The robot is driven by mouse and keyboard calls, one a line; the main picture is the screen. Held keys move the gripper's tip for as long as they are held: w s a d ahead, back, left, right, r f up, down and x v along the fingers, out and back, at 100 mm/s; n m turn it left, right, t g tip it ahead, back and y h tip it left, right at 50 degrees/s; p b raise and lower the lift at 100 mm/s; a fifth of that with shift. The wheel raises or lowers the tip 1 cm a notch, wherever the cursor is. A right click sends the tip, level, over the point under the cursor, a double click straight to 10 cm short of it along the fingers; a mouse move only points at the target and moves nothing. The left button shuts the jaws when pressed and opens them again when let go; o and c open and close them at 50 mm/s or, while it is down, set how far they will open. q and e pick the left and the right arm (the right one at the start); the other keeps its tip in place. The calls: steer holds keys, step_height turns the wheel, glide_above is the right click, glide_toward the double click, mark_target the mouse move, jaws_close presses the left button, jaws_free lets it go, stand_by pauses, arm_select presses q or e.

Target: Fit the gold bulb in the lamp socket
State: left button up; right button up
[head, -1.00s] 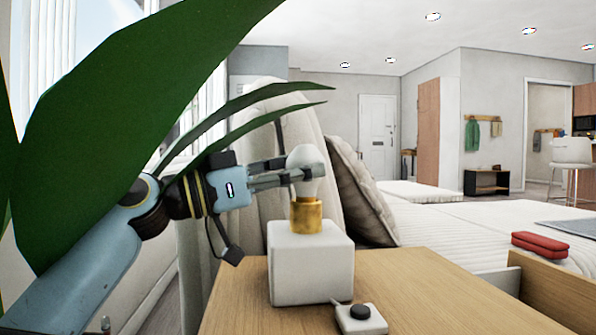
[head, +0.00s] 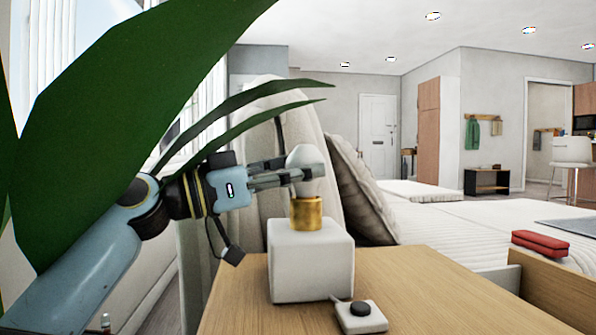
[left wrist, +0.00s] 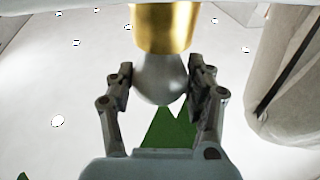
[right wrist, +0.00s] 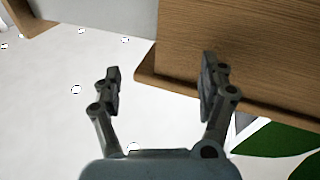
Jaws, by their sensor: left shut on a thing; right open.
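A pale bulb (head: 307,158) stands upright above a gold cylinder (head: 306,214) on top of the white block-shaped lamp base (head: 311,262). The bulb's lower end meets the gold cylinder, or sits in it; I cannot tell how deep. My left gripper (head: 300,174) is shut on the bulb from the left. In the left wrist view the bulb (left wrist: 158,82) is between the fingers (left wrist: 160,76), with the gold cylinder (left wrist: 165,28) above it in the picture. My right gripper (right wrist: 160,72) is open and empty beside a wooden edge, outside the head view.
The lamp base stands on a wooden table (head: 420,290), with a small white box with a dark button (head: 359,315) in front. Large green leaves (head: 110,130) hang across the left. A red case (head: 540,243) lies at the right. The table's right part is clear.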

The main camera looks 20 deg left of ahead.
arm_select(q)
steer(key=o, duration=1.3)
steer(key=shift+v, duration=3.75)
